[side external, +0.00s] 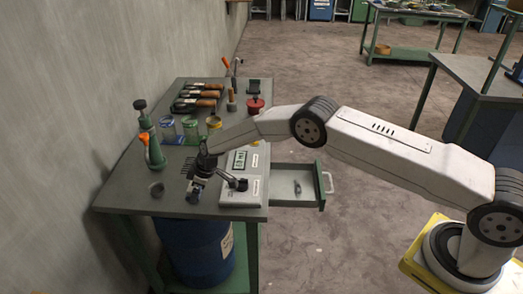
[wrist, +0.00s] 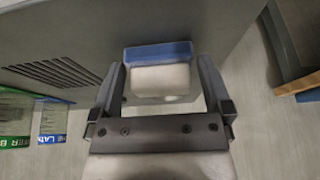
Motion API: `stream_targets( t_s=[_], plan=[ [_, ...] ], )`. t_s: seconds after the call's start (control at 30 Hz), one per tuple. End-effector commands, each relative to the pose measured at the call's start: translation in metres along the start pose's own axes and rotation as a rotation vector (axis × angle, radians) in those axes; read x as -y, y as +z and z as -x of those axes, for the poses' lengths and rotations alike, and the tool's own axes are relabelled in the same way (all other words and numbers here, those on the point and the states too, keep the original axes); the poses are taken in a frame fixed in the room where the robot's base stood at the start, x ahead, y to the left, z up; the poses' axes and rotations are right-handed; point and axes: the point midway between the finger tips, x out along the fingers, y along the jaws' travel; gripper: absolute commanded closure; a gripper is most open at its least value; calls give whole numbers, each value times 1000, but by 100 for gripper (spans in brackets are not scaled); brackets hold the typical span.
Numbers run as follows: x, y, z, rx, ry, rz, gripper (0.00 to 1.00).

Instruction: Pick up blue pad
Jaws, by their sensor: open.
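The blue pad (wrist: 158,53) shows in the wrist view as a blue strip along the far side of a white block (wrist: 160,80). It lies between and slightly ahead of my fingers, near the edge of the grey tabletop. My gripper (wrist: 161,72) is open, with one finger on each side of the white block and a visible gap at each side. In the side external view my gripper (side external: 197,190) points down at the front part of the workbench. I cannot make out the pad in that view.
The grey workbench (side external: 125,197) holds a light grey device (side external: 240,190) right of my gripper. Blue (side external: 168,131) and green (side external: 190,129) labelled containers, a green bottle (side external: 154,150) and several tools stand farther back. An open drawer (side external: 295,186) juts out right.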

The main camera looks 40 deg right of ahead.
Motion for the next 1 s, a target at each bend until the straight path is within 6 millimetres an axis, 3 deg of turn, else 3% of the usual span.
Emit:
stream_targets(
  t_s=[0.1,0.3,0.33,0.77,1.0],
  plan=[
    [0,0,0,0,0,0,0],
    [0,0,0,0,0,0,64],
    [0,0,0,0,0,0,70],
    [0,-2,5,0,0,0,70],
    [0,-10,23,0,0,-1,70]
  ],
)
